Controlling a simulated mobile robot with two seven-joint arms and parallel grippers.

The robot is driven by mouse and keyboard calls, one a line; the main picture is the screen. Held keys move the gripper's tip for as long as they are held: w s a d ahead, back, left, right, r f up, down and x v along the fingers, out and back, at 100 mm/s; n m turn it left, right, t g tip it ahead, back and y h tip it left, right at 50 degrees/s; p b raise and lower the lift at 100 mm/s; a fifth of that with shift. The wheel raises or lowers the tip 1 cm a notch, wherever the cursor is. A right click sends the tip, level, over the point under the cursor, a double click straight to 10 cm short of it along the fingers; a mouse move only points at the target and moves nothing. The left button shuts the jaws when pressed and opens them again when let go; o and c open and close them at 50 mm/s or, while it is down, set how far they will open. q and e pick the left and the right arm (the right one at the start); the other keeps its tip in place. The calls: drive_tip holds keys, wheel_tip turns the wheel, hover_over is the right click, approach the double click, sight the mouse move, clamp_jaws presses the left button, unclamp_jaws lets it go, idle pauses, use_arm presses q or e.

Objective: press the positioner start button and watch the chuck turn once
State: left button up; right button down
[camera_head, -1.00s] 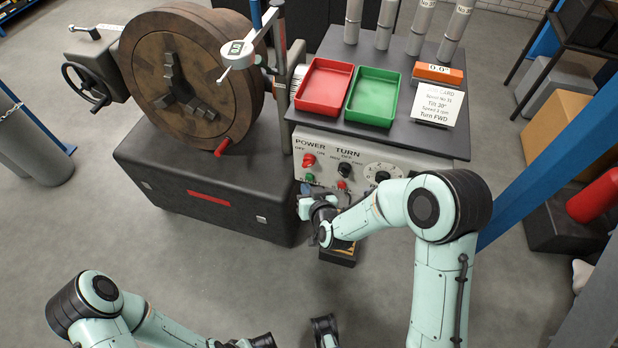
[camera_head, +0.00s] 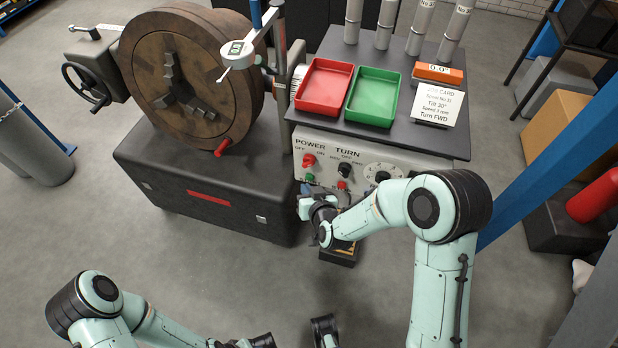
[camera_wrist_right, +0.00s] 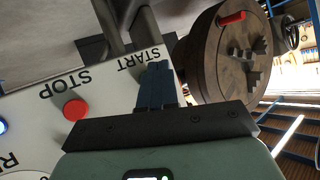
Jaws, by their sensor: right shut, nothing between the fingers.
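The round brown chuck (camera_head: 185,85) with its jaws stands on a dark base in the head view. It also shows in the right wrist view (camera_wrist_right: 222,60). The control panel (camera_head: 372,160) has a green start button (camera_head: 309,177) and a red stop button (camera_head: 342,185). My right gripper (camera_head: 305,191) is shut and empty, with its tips just at the start button. In the right wrist view, its fingers (camera_wrist_right: 158,75) cover the button under the START label (camera_wrist_right: 138,61); contact is hidden. My left arm is low in the head view; its gripper's jaw state is unclear.
A dial gauge (camera_head: 238,50) hangs by the chuck.

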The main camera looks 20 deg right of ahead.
drive_tip(key=shift+w, duration=0.1)
idle(0.6)
drive_tip(key=shift+w+d, duration=0.25)
